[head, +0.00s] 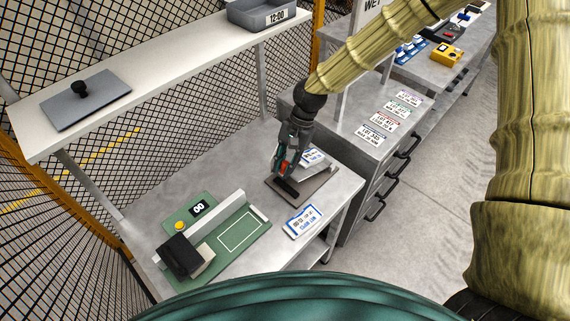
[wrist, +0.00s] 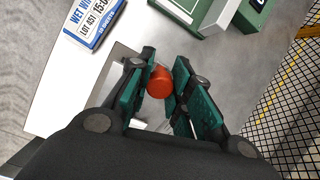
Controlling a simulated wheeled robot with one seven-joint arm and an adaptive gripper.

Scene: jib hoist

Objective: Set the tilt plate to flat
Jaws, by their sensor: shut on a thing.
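The tilt plate (head: 316,168) is a light grey plate over a dark brown base (head: 310,193) on the grey bench. It appears raised at an angle above the base, though my gripper partly covers it. My gripper (head: 283,165) reaches down at its left side. It is shut on a red knob (wrist: 160,82), which sits between the teal finger pads in the wrist view. The plate is mostly hidden behind the fingers in that view.
A green fixture (head: 215,263) with a black block and yellow button stands left on the bench. A blue-and-white wipes pack (head: 302,221) lies close in front of the plate; it also shows in the wrist view (wrist: 95,22). A shelf (head: 165,68) runs above the bench.

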